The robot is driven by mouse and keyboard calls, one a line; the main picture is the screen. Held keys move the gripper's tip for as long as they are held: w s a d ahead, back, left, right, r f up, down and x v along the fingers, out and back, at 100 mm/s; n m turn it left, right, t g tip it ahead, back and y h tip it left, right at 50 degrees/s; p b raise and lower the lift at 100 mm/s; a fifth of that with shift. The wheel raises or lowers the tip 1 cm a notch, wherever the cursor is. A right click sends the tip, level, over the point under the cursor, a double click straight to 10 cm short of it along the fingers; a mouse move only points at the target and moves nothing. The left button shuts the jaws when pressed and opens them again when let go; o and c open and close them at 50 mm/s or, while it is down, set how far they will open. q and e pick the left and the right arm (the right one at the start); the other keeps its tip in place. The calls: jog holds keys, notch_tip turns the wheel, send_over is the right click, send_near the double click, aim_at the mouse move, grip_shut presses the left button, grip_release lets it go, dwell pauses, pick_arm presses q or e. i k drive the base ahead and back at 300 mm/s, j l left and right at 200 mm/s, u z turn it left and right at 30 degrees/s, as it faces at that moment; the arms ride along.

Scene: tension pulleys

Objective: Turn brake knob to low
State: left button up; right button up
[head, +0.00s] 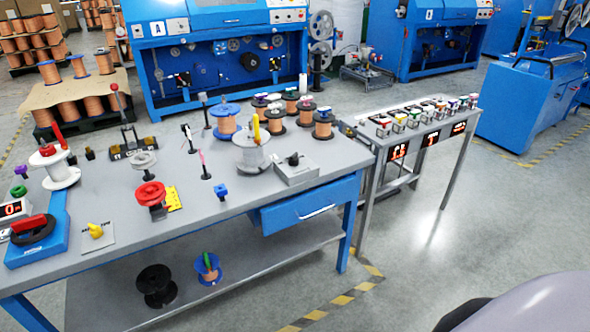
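A black knob (293,159) sits on top of a light grey box (297,172) near the bench's right end. A yellow knob (96,231) stands on a small pale plate (98,243) at the front left; its lettering is too small to read. I cannot tell which of them is the brake knob, nor read any low mark or setting. Neither of my grippers is in view, and nothing touches either knob.
A lever stand (124,139), a white spool (251,154), a red part (151,194) and a blue device (39,243) stand on the bench. A side table (372,141) with several small boxes adjoins at right.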

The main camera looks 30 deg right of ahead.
aim_at(293, 160)
jog(key=z, duration=0.75)
jog(key=i+l+z, duration=0.1)
jog(key=z, duration=0.35)
jog(key=i+z, duration=0.3)
jog(key=z, duration=0.15)
